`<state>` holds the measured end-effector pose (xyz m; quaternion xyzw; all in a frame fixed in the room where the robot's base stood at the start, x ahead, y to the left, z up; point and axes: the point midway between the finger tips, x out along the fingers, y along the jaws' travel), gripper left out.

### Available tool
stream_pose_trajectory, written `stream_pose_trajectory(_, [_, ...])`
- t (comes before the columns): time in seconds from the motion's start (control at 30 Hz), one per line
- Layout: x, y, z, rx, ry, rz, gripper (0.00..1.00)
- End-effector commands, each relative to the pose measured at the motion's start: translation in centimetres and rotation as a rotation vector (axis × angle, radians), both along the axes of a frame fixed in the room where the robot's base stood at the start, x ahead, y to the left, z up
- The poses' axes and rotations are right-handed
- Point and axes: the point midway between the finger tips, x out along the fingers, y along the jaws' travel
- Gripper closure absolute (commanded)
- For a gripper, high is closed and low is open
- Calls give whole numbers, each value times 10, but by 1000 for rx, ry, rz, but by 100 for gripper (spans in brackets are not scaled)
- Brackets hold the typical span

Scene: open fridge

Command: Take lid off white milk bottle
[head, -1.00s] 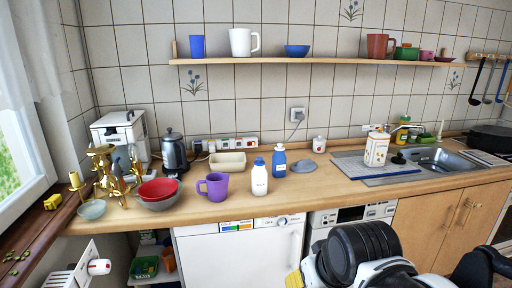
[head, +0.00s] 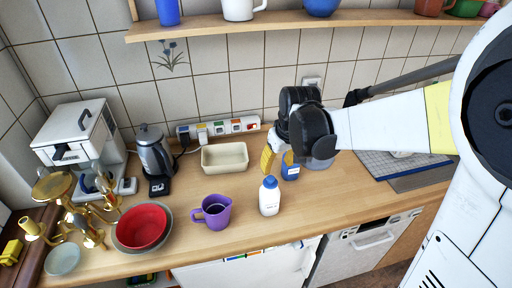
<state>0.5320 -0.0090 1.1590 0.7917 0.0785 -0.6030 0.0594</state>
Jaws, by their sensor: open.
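The white milk bottle (head: 269,202) stands upright on the wooden counter near its front edge. Its blue lid (head: 270,182) is on top. I see no contact with the lid.
A purple mug (head: 213,211) stands just left of the bottle. A beige tray (head: 224,158) lies behind, and a red bowl (head: 140,226) in a grey bowl sits further left. A shelf (head: 210,29) runs above.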

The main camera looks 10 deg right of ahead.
Motion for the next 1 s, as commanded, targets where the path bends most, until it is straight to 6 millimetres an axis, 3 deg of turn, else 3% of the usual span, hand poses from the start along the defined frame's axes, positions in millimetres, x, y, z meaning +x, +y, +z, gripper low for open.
stream_pose_trajectory(0.13, [7,2,-28,0,0,0,50])
stream_pose_trajectory(0.37, [14,3,-47,0,-1,-1,50])
stream_pose_trajectory(0.63, [29,8,-84,-1,-1,0,50])
stream_pose_trajectory(0.93, [30,9,-90,0,-1,-1,50])
stream_pose_trajectory(0.97, [30,9,-90,0,-1,-1,52])
stream_pose_trajectory(1.0, [30,9,-90,0,-1,-1,64])
